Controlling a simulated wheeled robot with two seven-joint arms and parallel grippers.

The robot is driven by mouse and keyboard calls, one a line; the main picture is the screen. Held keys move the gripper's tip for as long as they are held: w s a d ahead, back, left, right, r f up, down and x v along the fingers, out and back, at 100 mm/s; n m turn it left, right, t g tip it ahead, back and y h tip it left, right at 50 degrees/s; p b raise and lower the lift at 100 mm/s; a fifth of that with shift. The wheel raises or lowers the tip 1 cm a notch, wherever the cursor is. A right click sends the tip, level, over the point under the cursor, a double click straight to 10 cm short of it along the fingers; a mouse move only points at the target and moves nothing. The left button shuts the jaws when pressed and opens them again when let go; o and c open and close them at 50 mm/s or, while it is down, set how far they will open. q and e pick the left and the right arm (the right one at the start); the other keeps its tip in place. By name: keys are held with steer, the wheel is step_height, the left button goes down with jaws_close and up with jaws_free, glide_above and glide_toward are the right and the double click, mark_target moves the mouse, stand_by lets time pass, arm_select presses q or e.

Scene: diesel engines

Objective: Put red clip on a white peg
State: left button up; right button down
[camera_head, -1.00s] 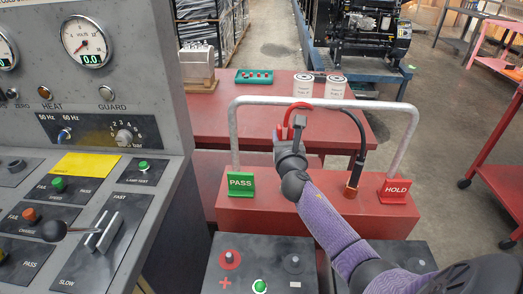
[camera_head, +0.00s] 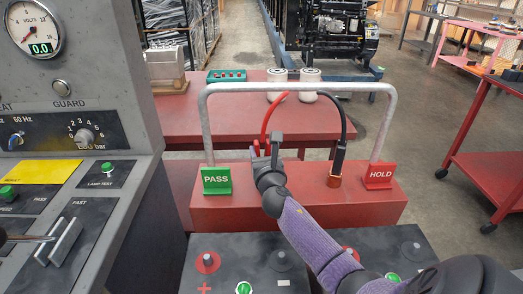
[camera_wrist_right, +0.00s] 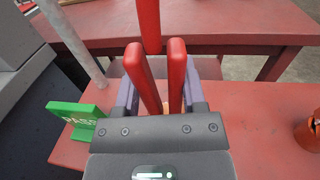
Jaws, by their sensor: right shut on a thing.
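The red clip (camera_wrist_right: 176,75) is in my right gripper (camera_head: 266,150), with a red cable rising from it. In the right wrist view its two red handles stand between the fingers (camera_wrist_right: 162,95). The clip's jaws are hidden by the gripper. A black clip (camera_head: 340,155) stands upright at a copper-coloured post (camera_head: 334,181) to the right. I cannot make out a white peg. My left gripper is not in view.
A grey pipe frame (camera_head: 285,87) arches over the red box. Dark batteries with round terminals (camera_head: 208,262) are in front. A grey control panel (camera_head: 85,85) stands close on the left. A red table (camera_head: 200,120) behind holds two white cans (camera_head: 309,76).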

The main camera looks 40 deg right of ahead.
steer(key=shift+f, duration=0.45)
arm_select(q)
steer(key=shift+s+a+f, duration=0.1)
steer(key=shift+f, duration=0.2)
arm_select(e)
steer(key=shift+r, duration=0.1)
steer(key=shift+c, duration=1.2)
jaws_free()
steer(key=shift+o, duration=0.8)
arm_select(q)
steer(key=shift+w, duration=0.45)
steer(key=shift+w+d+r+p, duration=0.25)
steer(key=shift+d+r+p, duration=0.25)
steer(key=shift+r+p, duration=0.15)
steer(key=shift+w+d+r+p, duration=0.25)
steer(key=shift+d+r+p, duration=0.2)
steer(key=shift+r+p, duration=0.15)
arm_select(e)
steer(key=v, duration=1)
